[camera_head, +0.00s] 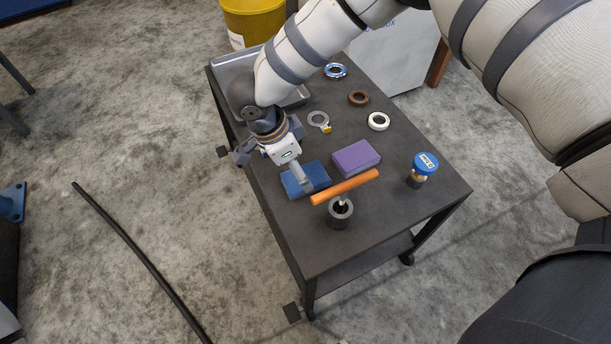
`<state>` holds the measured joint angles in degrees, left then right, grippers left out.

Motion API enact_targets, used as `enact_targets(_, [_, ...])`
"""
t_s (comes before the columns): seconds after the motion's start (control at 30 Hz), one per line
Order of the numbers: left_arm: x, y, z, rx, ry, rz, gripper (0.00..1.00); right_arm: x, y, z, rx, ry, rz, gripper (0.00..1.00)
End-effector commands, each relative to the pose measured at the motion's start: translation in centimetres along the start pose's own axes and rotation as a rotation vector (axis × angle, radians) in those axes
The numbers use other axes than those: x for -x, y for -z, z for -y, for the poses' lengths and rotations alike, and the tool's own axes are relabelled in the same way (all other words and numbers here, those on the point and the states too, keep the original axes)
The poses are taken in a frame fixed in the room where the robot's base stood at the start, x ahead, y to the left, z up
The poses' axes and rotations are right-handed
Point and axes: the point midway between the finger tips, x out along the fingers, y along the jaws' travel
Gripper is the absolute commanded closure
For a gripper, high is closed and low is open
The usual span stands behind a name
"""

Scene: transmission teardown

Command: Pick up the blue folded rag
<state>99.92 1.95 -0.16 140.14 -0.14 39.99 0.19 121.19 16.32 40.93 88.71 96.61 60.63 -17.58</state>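The blue folded rag (318,174) lies on the dark cart top, left of a purple folded rag (356,158). My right gripper (303,181), on the arm coming in from the right, reaches down over the blue rag. Its grey fingertip part overlaps the middle of the rag in the picture and hides some of it. I cannot tell whether the fingers touch the rag or how far apart they are. My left gripper is not in view.
The cart (400,222) also bears an orange-handled tool in a dark round holder (340,215), a blue-capped item (426,163), several rings and a metal tray (232,75). A yellow bucket (255,20) stands behind. A black hose (135,250) lies on the floor.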

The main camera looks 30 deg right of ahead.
Motion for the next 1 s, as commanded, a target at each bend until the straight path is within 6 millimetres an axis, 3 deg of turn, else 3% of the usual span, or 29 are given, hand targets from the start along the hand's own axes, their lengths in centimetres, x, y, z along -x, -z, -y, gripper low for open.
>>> enact_targets(0.27, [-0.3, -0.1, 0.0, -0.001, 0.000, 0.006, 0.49, -4.7, 0.3, -0.1, 0.001, -0.003, -0.003, 0.23])
enact_targets(0.47, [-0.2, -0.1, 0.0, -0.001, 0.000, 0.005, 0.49, -4.9, 0.3, 0.0, 0.002, 0.001, -0.001, 0.23])
enact_targets(0.67, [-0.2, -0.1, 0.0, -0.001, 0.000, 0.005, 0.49, -4.8, 0.3, 0.0, 0.001, 0.001, -0.001, 0.68])
enact_targets(1.0, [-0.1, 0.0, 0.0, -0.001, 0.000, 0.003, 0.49, -4.4, 0.5, 0.1, 0.000, 0.001, -0.001, 0.69])
